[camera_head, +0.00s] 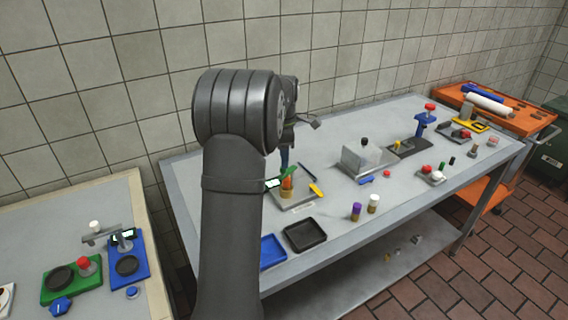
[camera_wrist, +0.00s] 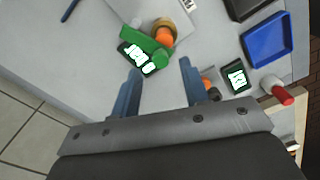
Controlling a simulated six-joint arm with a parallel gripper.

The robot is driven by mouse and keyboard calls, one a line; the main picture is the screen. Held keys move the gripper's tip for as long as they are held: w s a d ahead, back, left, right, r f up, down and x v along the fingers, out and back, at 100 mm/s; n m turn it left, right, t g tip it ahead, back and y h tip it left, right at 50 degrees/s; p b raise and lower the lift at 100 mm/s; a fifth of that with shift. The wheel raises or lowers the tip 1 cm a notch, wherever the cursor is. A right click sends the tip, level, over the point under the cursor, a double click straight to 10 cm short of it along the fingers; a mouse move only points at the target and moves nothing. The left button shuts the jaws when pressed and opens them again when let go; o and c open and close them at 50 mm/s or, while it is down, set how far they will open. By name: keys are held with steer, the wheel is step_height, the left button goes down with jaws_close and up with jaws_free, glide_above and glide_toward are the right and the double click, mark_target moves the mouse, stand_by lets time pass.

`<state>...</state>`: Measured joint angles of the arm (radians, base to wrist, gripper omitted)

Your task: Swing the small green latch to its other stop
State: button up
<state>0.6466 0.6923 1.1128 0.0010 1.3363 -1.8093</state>
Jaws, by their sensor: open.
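The small green latch (camera_wrist: 136,40) is a short bar with a round green end, lying across the grey base plate (camera_wrist: 182,22) in the wrist view. An orange knob (camera_wrist: 164,35) stands beside it, and a dark display with lit green-white marks (camera_wrist: 137,57) lies along its near side. In the head view the latch (camera_head: 287,172) is partly hidden by my arm. My gripper (camera_wrist: 160,68) is open and empty, its two blue fingers apart. In the picture the latch's round end lies just beyond the gap between the fingertips; I cannot tell the height between them.
A blue tray (camera_head: 272,252) and a black tray (camera_head: 305,236) lie near the table's front edge. In the wrist view a second display (camera_wrist: 236,77) and a red-capped cylinder (camera_wrist: 277,90) are right of my fingers. A yellow handle (camera_head: 316,189) is right of the latch.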

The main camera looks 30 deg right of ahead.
steer(key=shift+f, duration=1.6)
jaws_close()
steer(key=shift+w+m, duration=0.1)
steer(key=shift+m, duration=0.2)
steer(key=w+d+m, duration=0.2)
steer(key=w+m, duration=0.1)
steer(key=m, duration=0.7)
steer(key=w+d+m, duration=0.2)
steer(key=w+m, duration=0.1)
steer(key=m, duration=0.8)
steer(key=shift+w+m, duration=0.25)
steer(key=shift+m, duration=0.05)
steer(key=shift+d, duration=0.15)
